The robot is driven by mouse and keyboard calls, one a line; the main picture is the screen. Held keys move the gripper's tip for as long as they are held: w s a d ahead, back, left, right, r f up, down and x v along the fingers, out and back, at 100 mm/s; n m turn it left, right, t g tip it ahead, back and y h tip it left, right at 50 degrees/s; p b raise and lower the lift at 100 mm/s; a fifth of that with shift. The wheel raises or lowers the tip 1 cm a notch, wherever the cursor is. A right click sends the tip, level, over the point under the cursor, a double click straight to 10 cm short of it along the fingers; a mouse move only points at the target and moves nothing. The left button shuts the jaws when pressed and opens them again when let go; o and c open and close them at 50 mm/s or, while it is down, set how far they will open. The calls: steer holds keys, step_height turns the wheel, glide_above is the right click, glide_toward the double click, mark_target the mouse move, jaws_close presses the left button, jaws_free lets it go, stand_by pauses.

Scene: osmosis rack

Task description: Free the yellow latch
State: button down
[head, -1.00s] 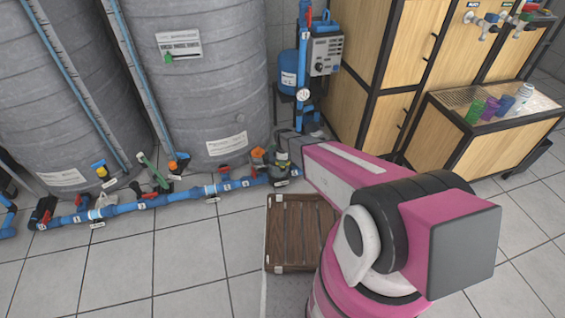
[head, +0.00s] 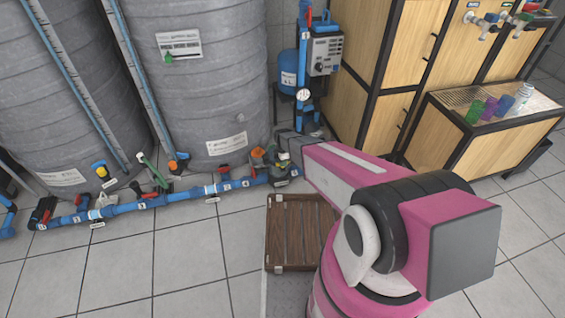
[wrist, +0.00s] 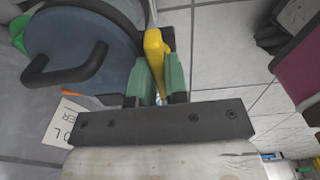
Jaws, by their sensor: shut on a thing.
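The yellow latch (wrist: 153,50) is upright in the upper middle of the wrist view, against the side of a round blue-grey housing. My gripper (wrist: 157,75) has green fingertips, one on each side of the latch's lower part, and is shut on it. The round housing (wrist: 95,30) with a dark curved handle (wrist: 75,70) fills the upper left of the wrist view. In the head view my arm reaches to a filter housing (head: 281,160) at the right end of the blue pipe; the fingers and latch cannot be made out there.
A blue pipe (head: 150,203) with several valves runs along the floor before large grey tanks (head: 200,80). A wooden slatted pallet (head: 290,235) lies beside my base. Wooden cabinets (head: 385,60) stand at right. Tiled floor (head: 120,265) is clear at front left.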

steer(key=c, duration=1.1)
jaws_free()
steer(key=shift+c, duration=0.2)
step_height(320, 180, up, 11)
steer(key=s+d+r+m, duration=1.9)
steer(key=r+m, duration=0.1)
steer(key=m, duration=0.1)
steer(key=shift+r, duration=0.2)
